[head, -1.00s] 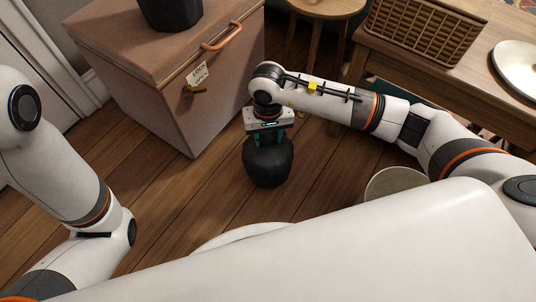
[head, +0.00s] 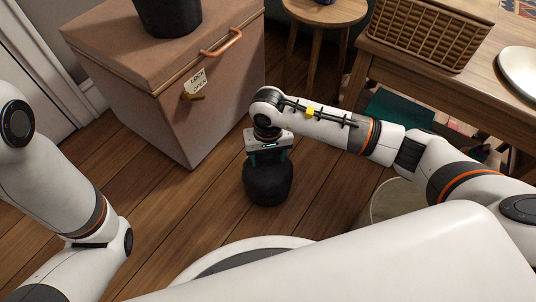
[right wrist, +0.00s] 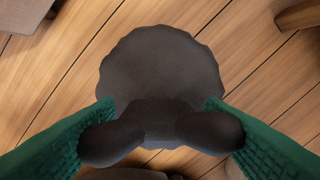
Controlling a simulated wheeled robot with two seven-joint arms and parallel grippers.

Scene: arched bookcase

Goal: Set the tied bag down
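The tied bag (head: 268,184) is dark grey and rounded, below my right gripper (head: 269,157) in the middle of the head view. In the right wrist view its round body (right wrist: 160,75) lies beyond the knot (right wrist: 160,125), over floorboards. The green fingers of my right gripper (right wrist: 160,106) are on both sides of the knot, whose two ends overlap them. The gripper looks shut on the bag's tied neck. The bag is low over the floor; I cannot tell whether its underside touches it. My left arm is at the left; its gripper is out of view.
A brown chest (head: 150,100) with a copper handle, a tag and a dark pot (head: 168,15) stands at upper left. A round stool (head: 325,10) and a table (head: 455,70) with a wicker basket (head: 425,35) are right. Wooden floor (head: 190,205) is clear left of the bag.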

